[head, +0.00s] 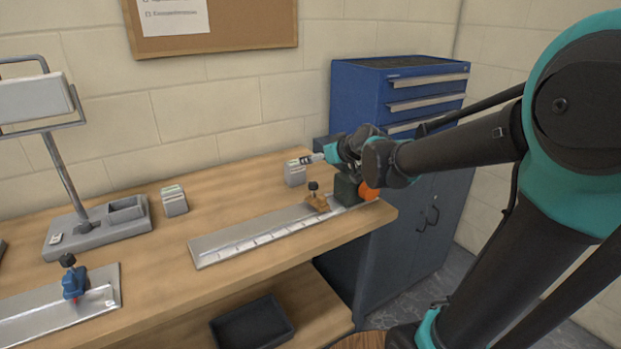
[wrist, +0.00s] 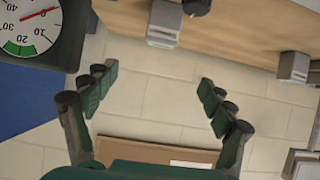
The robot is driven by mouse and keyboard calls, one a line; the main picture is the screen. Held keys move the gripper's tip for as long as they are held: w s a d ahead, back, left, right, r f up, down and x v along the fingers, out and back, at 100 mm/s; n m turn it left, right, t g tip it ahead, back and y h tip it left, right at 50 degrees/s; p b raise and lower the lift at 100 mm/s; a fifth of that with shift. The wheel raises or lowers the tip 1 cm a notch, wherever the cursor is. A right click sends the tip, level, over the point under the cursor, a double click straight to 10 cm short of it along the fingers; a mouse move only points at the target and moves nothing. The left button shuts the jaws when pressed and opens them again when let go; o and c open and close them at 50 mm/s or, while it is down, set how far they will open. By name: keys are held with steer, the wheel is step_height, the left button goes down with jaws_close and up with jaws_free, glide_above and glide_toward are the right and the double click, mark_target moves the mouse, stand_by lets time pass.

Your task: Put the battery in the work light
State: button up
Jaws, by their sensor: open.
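The work light (head: 82,225) stands at the left of the bench, with a grey base, a tilted pole and a lamp head (head: 32,98). Its base has a rectangular recess (head: 126,208) at the right. Two small grey blocks with pale, coloured tops stand on the bench: one (head: 174,203) beside the light, one (head: 295,174) near my gripper (head: 318,157). I cannot tell which, if either, is the battery. Both blocks show in the wrist view, one (wrist: 163,25) beyond the fingers, one (wrist: 293,67) at right. My gripper (wrist: 153,80) is open and empty, above the bench.
A metal rail (head: 225,246) with a brown clamp (head: 318,203) lies along the bench's front. Another rail (head: 35,320) holds a blue clamp (head: 74,284). A dial gauge (wrist: 32,28) is close to the fingers. A blue cabinet (head: 360,95) stands right; a dark tray (head: 252,322) sits below.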

glide_toward(295, 162)
steer(key=x, duration=0.4)
steer(key=shift+w+a+f, duration=0.1)
steer(key=shift+w+f, duration=0.15)
steer(key=shift+w, duration=0.1)
steer(key=shift+x, duration=2.7)
steer(key=shift+s+a+f, duration=0.1)
steer(key=shift+s, duration=0.05)
steer(key=shift+c, duration=0.6)
steer(key=c, duration=1.7)
